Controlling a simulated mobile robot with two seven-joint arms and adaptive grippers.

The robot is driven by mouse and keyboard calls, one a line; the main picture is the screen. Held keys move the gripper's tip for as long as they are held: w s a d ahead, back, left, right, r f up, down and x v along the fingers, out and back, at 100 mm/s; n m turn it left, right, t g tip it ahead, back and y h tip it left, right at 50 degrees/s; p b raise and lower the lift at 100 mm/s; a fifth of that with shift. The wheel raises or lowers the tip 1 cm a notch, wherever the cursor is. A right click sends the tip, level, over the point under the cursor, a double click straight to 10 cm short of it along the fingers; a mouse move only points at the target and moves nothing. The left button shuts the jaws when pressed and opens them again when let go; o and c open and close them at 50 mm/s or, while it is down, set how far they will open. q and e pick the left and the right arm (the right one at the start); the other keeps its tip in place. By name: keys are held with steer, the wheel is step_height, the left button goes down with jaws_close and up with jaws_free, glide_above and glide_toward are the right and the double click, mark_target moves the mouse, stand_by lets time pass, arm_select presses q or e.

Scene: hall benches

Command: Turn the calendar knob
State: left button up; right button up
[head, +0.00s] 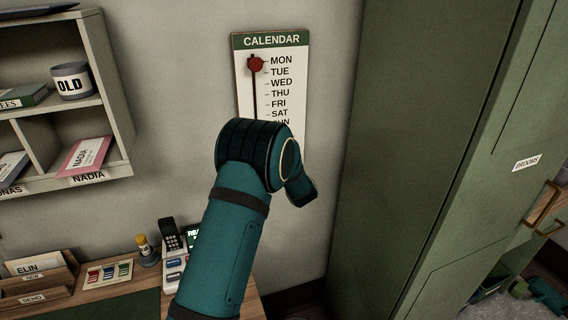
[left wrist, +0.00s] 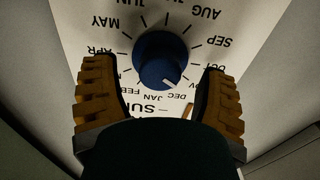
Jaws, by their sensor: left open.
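The calendar board (head: 271,66) hangs on the wall, with a red day slider (head: 256,64) at its top by MON. My left arm covers its lower part in the head view. In the left wrist view the round blue knob (left wrist: 158,55) sits in a ring of month names, seen upside down. Its white pointer is towards DEC. My left gripper (left wrist: 155,72) is open, its brown fingers on either side of the knob with a gap at each side. I cannot tell how far off the board the fingertips are. My right gripper is not in view.
A wall shelf (head: 118,150) with a mug (head: 72,81) and cards is at the left. A desk with a phone (head: 170,235), a small bottle (head: 147,250) and trays is below it. A tall green cabinet (head: 420,150) stands close to the right of the calendar.

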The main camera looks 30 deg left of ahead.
arm_select(q)
steer(key=v, duration=1)
steer(key=shift+s, duration=0.1)
steer(key=s+d+f+m+g+h, duration=0.1)
steer(key=s+d+f+m+h, duration=0.1)
steer(key=d+f+h, duration=0.35)
steer(key=s+d+f+m+h, duration=0.1)
steer(key=s+d+f+h, duration=0.15)
steer(key=f, duration=0.55)
steer(key=s+d+f+m+g+h, duration=0.1)
steer(key=s+d+f+m+h, duration=0.2)
steer(key=f, duration=0.4)
steer(key=s+d+f+m+g+h, duration=0.1)
steer(key=s+d+f+g+h, duration=0.2)
steer(key=s+d, duration=0.4)
steer(key=s+d+f+m+g+h, duration=0.1)
steer(key=s+d+f+g+h, duration=0.2)
steer(key=s, duration=1)
steer(key=d+f+g, duration=0.1)
steer(key=d, duration=0.2)
steer(key=shift+d+g+h, duration=0.3)
steer(key=shift+d+h, duration=0.05)
steer(key=shift+h, duration=0.05)
steer(key=shift+f, duration=0.15)
steer(key=c, duration=0.5)
steer(key=shift+s, duration=0.15)
